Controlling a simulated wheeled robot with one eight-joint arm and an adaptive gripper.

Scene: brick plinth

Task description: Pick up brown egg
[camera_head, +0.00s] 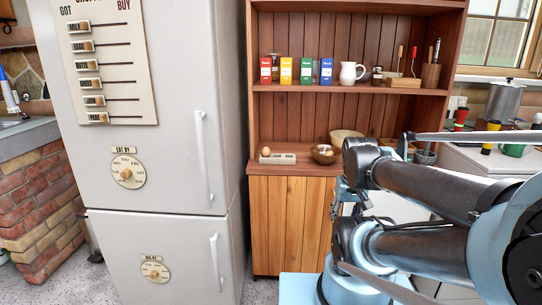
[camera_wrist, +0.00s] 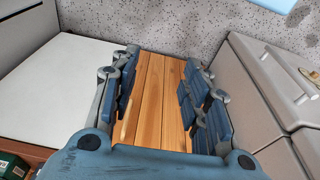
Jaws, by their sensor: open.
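The brown egg (camera_head: 266,151) is small in the head view, at the left end of a pale holder (camera_head: 284,159) on the wooden cabinet's counter. I see no egg in the wrist view. My gripper (camera_wrist: 163,85) is open in the wrist view, with its dark blue fingers apart and wooden boards (camera_wrist: 160,95) visible between them. Nothing is held between the fingers. In the head view my arm is at the right, apart from the egg, and the gripper's fingertips cannot be made out clearly.
A metal bowl (camera_head: 325,154) and a pale wooden bowl (camera_head: 345,135) stand right of the holder. A shelf (camera_head: 340,88) with coloured boxes (camera_head: 286,71) and a white jug (camera_head: 351,73) is above. The fridge (camera_head: 150,180) stands close on the left.

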